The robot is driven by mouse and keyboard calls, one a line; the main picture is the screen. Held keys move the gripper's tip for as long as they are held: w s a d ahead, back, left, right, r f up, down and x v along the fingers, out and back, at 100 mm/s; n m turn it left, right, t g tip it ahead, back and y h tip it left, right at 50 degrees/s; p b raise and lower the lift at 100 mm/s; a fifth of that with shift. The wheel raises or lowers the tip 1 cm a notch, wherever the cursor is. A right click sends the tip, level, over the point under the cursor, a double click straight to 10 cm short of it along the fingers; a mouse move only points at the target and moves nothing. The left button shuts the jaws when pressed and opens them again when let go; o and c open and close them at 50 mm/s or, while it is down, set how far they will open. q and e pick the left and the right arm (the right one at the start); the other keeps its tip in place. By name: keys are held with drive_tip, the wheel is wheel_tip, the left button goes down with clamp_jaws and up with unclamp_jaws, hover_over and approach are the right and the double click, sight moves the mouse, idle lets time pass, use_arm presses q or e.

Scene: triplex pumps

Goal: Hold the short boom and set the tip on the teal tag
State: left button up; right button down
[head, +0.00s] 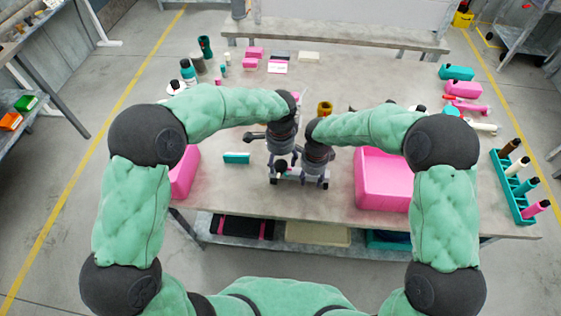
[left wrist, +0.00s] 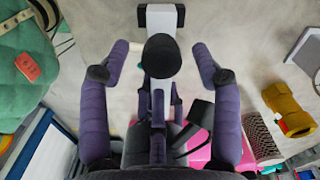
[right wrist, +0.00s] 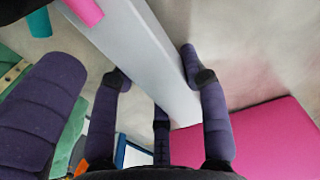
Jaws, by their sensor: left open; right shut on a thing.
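A pale grey bar (right wrist: 150,60), which looks like the short boom, runs between the fingers of my right gripper (right wrist: 155,70). That gripper is shut on it, low over the table's front middle in the head view (head: 315,180). My left gripper (left wrist: 160,60) is open beside it, also in the head view (head: 281,165). Between its spread fingers is a black round knob (left wrist: 163,56) on a pale part; no grip shows. A teal block with a pale edge (head: 236,158) lies left of the grippers; I cannot tell whether it is the teal tag. The boom's tip is hard to make out.
Pink bins stand left (head: 184,172) and right (head: 383,178) of the grippers. A yellow part (head: 325,108) stands behind them. A teal rack (head: 512,187) of bottles is at the right edge. The table (head: 225,185) is bare around the teal block.

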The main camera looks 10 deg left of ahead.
sight(280, 164)
use_arm(q)
drive_tip(key=shift+f, duration=0.8)
drive_tip(key=shift+c, duration=0.3)
drive_tip(key=c, duration=1.1)
drive_tip(key=shift+n, duration=0.9)
drive_tip(key=o, duration=1.2)
drive_tip(key=shift+c, duration=0.2)
drive_tip(key=shift+r, duration=0.15)
wheel_tip(280, 164, up, 12)
